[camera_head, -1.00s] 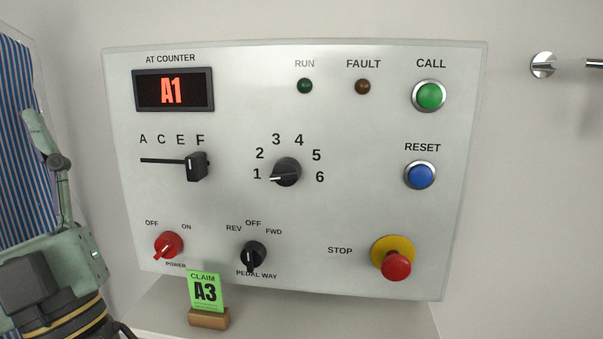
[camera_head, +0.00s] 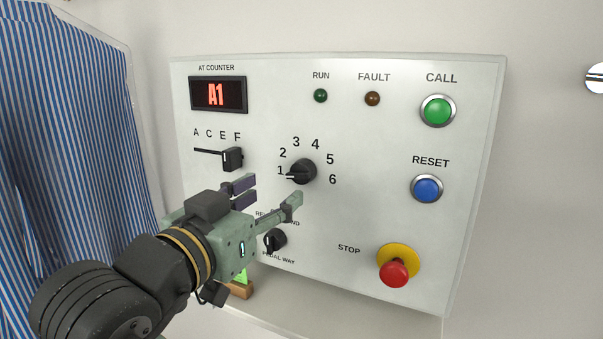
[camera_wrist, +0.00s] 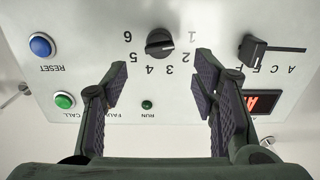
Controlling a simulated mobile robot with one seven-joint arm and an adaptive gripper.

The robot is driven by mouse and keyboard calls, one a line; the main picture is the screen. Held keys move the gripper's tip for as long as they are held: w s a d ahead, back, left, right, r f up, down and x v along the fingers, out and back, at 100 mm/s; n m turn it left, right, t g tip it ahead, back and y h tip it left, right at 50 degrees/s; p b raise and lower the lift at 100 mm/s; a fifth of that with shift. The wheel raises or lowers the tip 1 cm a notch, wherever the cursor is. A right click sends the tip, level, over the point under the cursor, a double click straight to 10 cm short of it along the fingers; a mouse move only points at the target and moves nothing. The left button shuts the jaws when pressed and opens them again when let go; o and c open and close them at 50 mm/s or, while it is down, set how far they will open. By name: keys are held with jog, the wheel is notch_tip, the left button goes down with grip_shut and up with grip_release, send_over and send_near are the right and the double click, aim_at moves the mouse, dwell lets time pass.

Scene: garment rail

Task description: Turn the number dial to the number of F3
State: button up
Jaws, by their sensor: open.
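The number dial (camera_head: 303,171) is a black knob ringed by numbers 1 to 6 on the grey panel; its pale pointer mark lies at the 1. In the upside-down wrist view the dial (camera_wrist: 160,42) sits ahead of the gap between my fingers. My gripper (camera_head: 268,193) is open and empty, in front of the panel below and left of the dial, apart from it. The letter slider (camera_head: 233,158) stands under F. The display (camera_head: 217,95) reads A1.
The pedal way knob (camera_head: 275,240) is close below my gripper. The power knob is hidden behind it. The red stop button (camera_head: 394,273), blue reset (camera_head: 427,188) and green call button (camera_head: 438,110) are at the right. Striped cloth (camera_head: 60,130) hangs at the left.

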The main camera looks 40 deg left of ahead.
aim_at(296, 177)
jog(key=p+x, duration=0.2)
jog(key=x, duration=0.6)
jog(key=shift+w, duration=0.35)
jog(key=shift+c, duration=0.4)
jog(key=c, duration=1.1)
